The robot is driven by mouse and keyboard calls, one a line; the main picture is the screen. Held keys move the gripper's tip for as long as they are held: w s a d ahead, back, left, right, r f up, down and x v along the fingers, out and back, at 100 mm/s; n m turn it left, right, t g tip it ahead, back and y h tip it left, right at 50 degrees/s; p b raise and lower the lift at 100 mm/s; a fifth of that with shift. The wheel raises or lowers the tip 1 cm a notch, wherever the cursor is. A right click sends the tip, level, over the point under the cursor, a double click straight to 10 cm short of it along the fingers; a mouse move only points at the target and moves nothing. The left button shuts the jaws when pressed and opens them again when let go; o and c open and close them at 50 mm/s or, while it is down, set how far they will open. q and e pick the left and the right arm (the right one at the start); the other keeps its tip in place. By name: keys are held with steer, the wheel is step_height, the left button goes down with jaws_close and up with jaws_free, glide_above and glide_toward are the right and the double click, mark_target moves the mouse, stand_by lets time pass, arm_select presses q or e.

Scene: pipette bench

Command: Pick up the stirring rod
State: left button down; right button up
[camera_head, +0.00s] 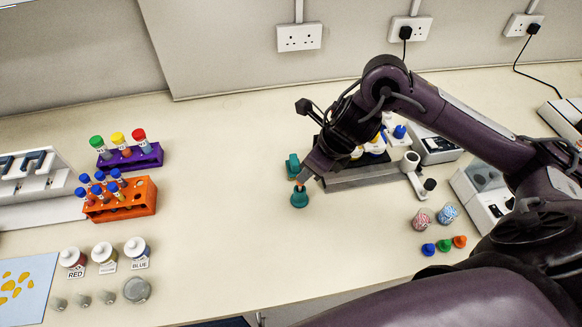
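My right gripper (302,180) reaches in from the right and points down at the middle of the bench. A small orange spot shows at the fingertips. I cannot tell whether the fingers are open or shut, or whether they touch anything. I cannot make out a stirring rod; the gripper may hide it. My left gripper is not in view.
An orange rack (134,210) and a purple rack (128,162) hold capped tubes at the left. Several labelled jars, including RED (73,259), stand in front of them. The bench's middle left is clear.

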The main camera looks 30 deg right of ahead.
mark_target(300, 189)
steer(key=p+x, duration=0.1)
steer(key=x, duration=0.6)
steer(key=shift+p, duration=0.35)
steer(key=shift+w+f, duration=0.1)
steer(key=shift+f, duration=0.25)
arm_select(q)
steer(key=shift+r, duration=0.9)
arm_select(e)
steer(key=shift+c, duration=0.3)
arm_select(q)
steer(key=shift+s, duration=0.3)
arm_select(e)
jaws_close()
